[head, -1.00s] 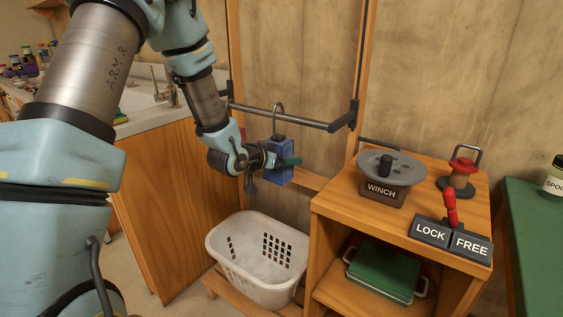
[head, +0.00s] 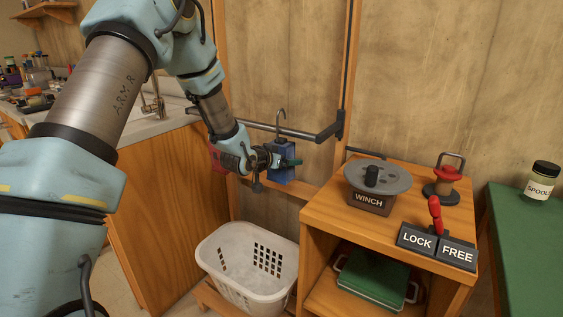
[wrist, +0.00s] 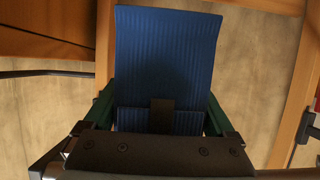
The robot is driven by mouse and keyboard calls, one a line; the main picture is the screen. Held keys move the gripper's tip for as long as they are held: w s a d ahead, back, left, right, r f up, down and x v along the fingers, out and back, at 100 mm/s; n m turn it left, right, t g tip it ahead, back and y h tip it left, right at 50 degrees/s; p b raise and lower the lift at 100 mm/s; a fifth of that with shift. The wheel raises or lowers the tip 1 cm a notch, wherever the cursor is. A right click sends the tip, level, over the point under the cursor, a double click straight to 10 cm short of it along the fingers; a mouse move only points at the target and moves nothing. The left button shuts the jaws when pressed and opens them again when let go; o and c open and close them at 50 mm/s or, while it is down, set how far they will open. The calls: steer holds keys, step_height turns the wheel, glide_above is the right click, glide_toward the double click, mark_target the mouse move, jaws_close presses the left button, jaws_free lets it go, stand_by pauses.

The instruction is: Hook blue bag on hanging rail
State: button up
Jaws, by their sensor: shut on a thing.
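The blue bag (head: 283,165) is a small blue box-like bag with a grey hook (head: 281,121) standing up from its top. My gripper (head: 284,162) is shut on the bag and holds it upright in the air. In the wrist view the ribbed blue bag (wrist: 167,60) fills the middle between my green fingers. The hanging rail (head: 300,133) is a dark horizontal bar by the wooden posts. In the head view the hook overlaps the rail, its curved top above the bar. I cannot tell whether the hook touches the rail.
A white laundry basket (head: 222,262) stands below the bag. A wooden cabinet (head: 320,215) to the right carries the winch (head: 374,192) and a red lever (head: 435,214). A red thing (head: 217,158) shows behind my wrist. A sink counter (head: 160,130) is at left.

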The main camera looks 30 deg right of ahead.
steer(key=shift+f+b, duration=1.65)
steer(key=shift+f, duration=0.3)
steer(key=o, duration=1.3)
steer(key=shift+c, duration=0.2)
